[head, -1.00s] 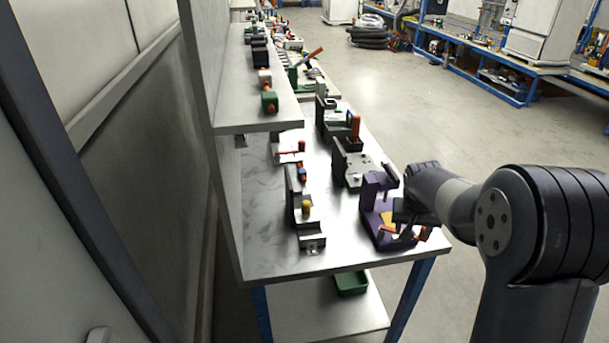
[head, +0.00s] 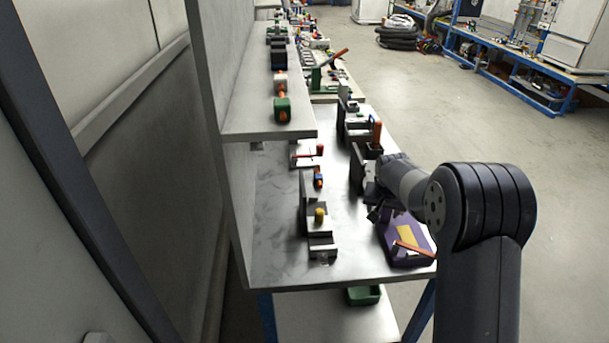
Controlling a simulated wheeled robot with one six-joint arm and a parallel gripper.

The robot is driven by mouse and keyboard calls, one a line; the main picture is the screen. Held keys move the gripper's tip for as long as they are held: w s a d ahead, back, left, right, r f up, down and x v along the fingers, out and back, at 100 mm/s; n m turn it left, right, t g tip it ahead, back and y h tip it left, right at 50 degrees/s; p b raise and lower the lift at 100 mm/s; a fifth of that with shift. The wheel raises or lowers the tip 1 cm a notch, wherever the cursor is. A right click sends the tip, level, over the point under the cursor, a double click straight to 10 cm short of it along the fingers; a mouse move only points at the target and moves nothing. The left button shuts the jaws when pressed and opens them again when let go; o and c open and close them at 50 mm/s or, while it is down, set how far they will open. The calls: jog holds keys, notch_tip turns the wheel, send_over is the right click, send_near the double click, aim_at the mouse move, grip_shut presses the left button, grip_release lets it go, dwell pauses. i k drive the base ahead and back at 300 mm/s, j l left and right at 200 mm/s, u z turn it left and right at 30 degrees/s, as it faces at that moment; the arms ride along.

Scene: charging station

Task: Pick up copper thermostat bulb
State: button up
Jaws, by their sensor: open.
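A thin copper-orange rod (head: 412,249) lies across the purple fixture (head: 418,262) at the table's front right. A thicker copper-orange cylinder (head: 377,134) stands upright in a dark fixture farther back. I cannot tell for sure which is the thermostat bulb. My gripper (head: 372,211) is open, beyond and left of the thin rod, at the back left of the purple fixture. It appears apart from the rod.
A grey fixture with a yellow knob (head: 320,215) stands left of my gripper. A shelf (head: 250,125) with several parts overhangs the table's left side. The metal tabletop (head: 278,262) is clear at the front left. A green bin (head: 364,295) sits below.

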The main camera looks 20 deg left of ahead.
aim_at(318, 179)
jog(key=i+l+u, duration=0.1)
jog(key=i+u, duration=0.25)
jog(key=i, duration=0.15)
jog(key=i+l+u, duration=0.25)
jog(key=i+u, duration=0.15)
jog(key=i, duration=0.1)
